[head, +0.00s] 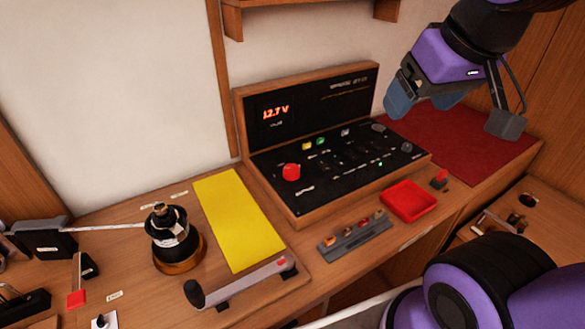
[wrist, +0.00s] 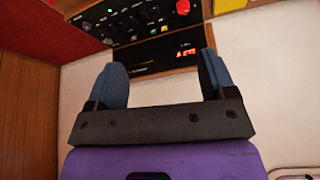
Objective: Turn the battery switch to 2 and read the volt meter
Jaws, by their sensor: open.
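The red round knob (head: 291,172), apparently the battery switch, sits at the left of the black control panel (head: 318,190). The number it points to is too small to read. The volt meter display (head: 275,113) glows red on the upright part of the panel and appears to read 12.7 V. My gripper (head: 420,103) is open and empty, raised in the air to the right of the upright panel. In the wrist view, my gripper (wrist: 162,72) shows nothing between its blue fingers. The red knob (wrist: 183,7) and display (wrist: 186,50) appear beyond the fingers, upside down.
A yellow sheet (head: 238,215), a black winch (head: 172,240) and a grey lever (head: 240,284) lie left of the panel. A red tray (head: 408,201) and a grey fuse strip (head: 355,237) stand in front. A red mat (head: 465,135) lies clear at right.

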